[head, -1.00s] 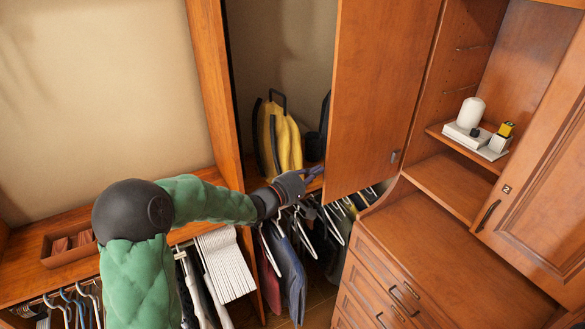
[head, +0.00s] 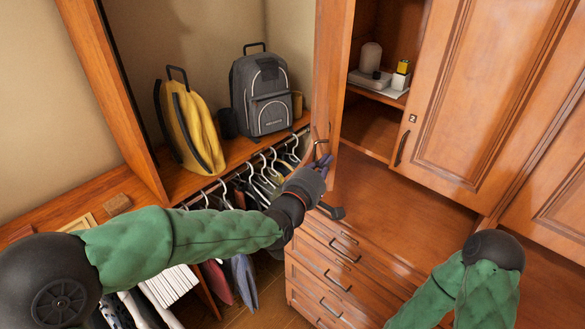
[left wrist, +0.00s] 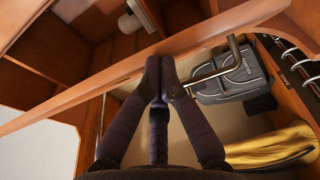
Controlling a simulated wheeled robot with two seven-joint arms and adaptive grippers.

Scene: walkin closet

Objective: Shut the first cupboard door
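The open wooden cupboard door (head: 333,75) stands nearly edge-on in the head view, between the hanging compartment and the shelf unit. Its metal handle (head: 318,140) is low on it and also shows in the left wrist view (left wrist: 215,68). My left gripper (head: 322,163) is at the door's lower part, close by the handle. In the left wrist view its fingertips (left wrist: 160,64) are together, against or just beside the door's edge (left wrist: 110,78), with nothing visible between them. The handle is to the right of the fingers there. My right arm shows at the lower right; its gripper is out of view.
The compartment holds a yellow bag (head: 190,130) and a grey backpack (head: 262,95) above hangers (head: 255,178). Drawers (head: 335,270) and a bare counter (head: 400,210) lie to the right. Another cupboard door (head: 465,95) there is shut.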

